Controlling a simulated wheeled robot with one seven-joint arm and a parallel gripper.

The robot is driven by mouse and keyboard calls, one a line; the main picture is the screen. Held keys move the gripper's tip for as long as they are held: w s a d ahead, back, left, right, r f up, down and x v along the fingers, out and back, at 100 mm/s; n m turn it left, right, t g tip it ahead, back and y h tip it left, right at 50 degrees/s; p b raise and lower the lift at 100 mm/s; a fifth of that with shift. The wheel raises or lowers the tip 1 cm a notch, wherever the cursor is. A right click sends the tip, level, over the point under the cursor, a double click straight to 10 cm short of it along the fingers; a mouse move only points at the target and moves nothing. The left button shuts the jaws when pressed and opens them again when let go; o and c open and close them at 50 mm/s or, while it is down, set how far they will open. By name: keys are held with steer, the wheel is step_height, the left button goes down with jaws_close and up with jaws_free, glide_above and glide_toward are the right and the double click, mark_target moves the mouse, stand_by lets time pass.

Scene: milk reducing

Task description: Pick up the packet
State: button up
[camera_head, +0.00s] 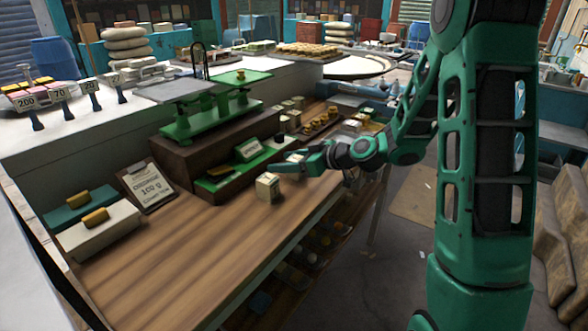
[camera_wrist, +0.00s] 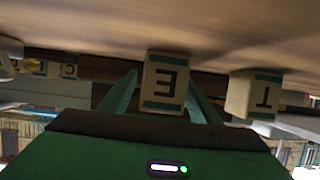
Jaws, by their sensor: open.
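A small cream packet (camera_head: 268,187) stands upright on the wooden counter, just in front of my gripper in the head view. My gripper (camera_head: 284,166) reaches left, low over the counter. The wrist view is upside down. There, a cream packet (camera_wrist: 165,83) with a dark letter and green bands stands between the two green fingers of my gripper (camera_wrist: 163,96), which are spread. A second lettered packet (camera_wrist: 253,93) stands outside the fingers, to the right. I cannot tell for sure which of these is the head-view packet. No grip on either shows.
A green scale (camera_head: 210,115) stands on a dark wooden box (camera_head: 195,155) behind the packet. A clipboard sign (camera_head: 148,186) and trays (camera_head: 98,228) with yellow blocks are at left. The counter (camera_head: 190,250) in front is bare.

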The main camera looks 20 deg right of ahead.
steer(key=c, duration=1.2)
steer(key=shift+o, duration=0.2)
steer(key=shift+r, duration=0.1)
